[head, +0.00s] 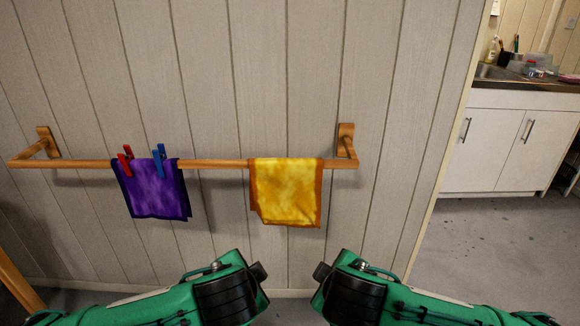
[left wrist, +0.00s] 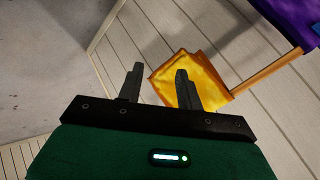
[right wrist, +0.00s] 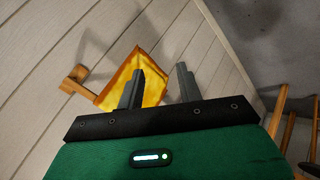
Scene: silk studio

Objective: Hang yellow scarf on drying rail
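The yellow scarf (head: 285,190) with an orange-brown border hangs folded over the right part of the wooden drying rail (head: 215,164). It hangs clear of any gripper. In the left wrist view the scarf (left wrist: 204,72) shows behind my left gripper (left wrist: 160,82), whose fingers are apart with nothing between them. In the right wrist view the scarf (right wrist: 130,72) shows behind my right gripper (right wrist: 162,78), also with fingers apart and empty. In the head view both arms are low at the bottom edge, and the fingertips cannot be made out there.
A purple cloth (head: 152,190) hangs on the rail's left part with a red clothespin (head: 125,161) and a blue clothespin (head: 160,161). The rail is fixed to a panelled wall. A white cabinet (head: 505,140) with a sink stands at the right. Bare rail lies between the cloths.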

